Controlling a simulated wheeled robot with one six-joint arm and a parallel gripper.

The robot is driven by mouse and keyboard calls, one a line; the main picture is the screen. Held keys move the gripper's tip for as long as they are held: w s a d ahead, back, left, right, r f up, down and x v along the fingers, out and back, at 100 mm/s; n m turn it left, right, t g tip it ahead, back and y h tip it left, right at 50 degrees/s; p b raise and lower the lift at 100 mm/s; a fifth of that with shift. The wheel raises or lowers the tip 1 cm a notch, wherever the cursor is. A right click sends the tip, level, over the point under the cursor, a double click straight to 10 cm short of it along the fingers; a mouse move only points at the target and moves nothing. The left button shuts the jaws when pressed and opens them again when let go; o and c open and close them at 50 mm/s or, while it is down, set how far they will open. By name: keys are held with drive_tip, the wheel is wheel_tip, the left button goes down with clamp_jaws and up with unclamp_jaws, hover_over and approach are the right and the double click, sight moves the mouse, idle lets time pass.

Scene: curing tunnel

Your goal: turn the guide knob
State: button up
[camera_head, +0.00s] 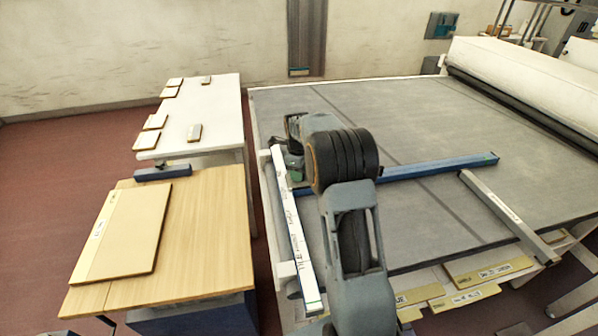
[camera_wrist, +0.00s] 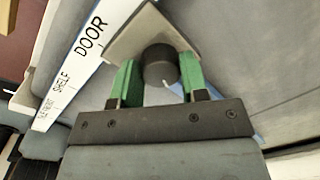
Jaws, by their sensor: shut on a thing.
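The guide knob (camera_wrist: 160,66) is a dark round knob with a small white mark near its lower edge in the wrist view. It sits in front of a pale metal plate (camera_wrist: 148,30). My gripper (camera_wrist: 160,76) has green fingers, one on each side of the knob, and is shut on it. In the head view my gripper (camera_head: 294,165) is over the left edge of the grey belt, and my arm hides the knob. A white labelled strip (camera_head: 294,230) runs beside it; in the wrist view it reads "DOOR" and "SHELF". A blue guide bar (camera_head: 430,168) lies across the belt.
A grey bar (camera_head: 508,216) lies on the belt (camera_head: 440,125) at the right. A wooden table (camera_head: 200,230) with a board (camera_head: 130,230) and a white table (camera_head: 215,110) with several small boards stand at the left. Labelled boards (camera_head: 490,270) lie below the belt's front edge.

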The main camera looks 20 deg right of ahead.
drive_tip(key=shift+r+m, duration=0.1)
drive_tip(key=shift+m, duration=0.3)
drive_tip(key=o, duration=0.9)
drive_tip(key=r, duration=1.3)
drive_tip(key=shift+s+a+r+b, duration=0.25)
drive_tip(key=shift+s+r+b, duration=0.05)
drive_tip(key=shift+r, duration=0.1)
